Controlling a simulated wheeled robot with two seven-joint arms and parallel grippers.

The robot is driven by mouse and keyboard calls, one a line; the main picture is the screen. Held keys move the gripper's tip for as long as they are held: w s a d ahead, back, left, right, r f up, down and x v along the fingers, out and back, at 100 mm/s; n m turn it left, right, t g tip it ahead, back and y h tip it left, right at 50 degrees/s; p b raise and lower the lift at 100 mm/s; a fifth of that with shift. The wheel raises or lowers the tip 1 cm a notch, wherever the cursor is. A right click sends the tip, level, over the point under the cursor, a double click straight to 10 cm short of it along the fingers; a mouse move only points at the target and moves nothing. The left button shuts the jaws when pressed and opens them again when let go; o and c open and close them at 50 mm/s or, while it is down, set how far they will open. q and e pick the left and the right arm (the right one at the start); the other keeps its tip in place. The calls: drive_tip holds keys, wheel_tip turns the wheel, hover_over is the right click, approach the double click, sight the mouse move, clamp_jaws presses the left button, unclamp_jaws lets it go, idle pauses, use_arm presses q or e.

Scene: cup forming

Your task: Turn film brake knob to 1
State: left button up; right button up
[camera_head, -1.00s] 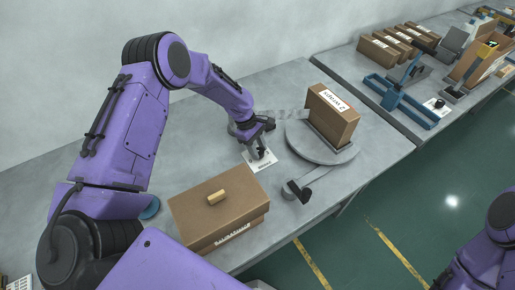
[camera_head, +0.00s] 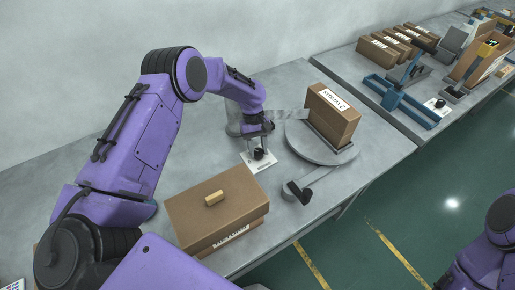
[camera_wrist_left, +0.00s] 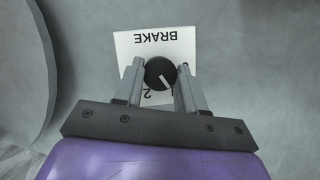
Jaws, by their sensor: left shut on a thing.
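The film brake knob is a round black knob with a white pointer line (camera_wrist_left: 158,73), on a white plate marked BRAKE (camera_wrist_left: 128,44). The plate lies on the table left of the turntable in the head view (camera_head: 268,165). In the wrist view the lettering is upside down and the pointer slants down and right, toward the partly hidden marks beside a visible 2. My left gripper (camera_wrist_left: 161,66) is shut on the knob, one finger on each side. In the head view the gripper (camera_head: 260,146) points down at the plate. My right gripper is out of view.
A grey turntable (camera_head: 300,147) carries an upright brown carton (camera_head: 335,118). A black-handled crank arm (camera_head: 299,192) sticks out at its front. A large brown box (camera_head: 190,215) stands in front of my left arm. A second table with cartons and blue equipment (camera_head: 400,97) is at right.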

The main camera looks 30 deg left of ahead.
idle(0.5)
use_arm(q)
drive_tip(key=o, duration=1)
drive_tip(key=shift+o, duration=0.2)
drive_tip(key=b+v, duration=0.2)
drive_tip(key=v, duration=0.8)
drive_tip(key=shift+r, duration=0.3)
drive_tip(key=shift+w+a+r, duration=0.1)
drive_tip(key=shift+w, duration=0.05)
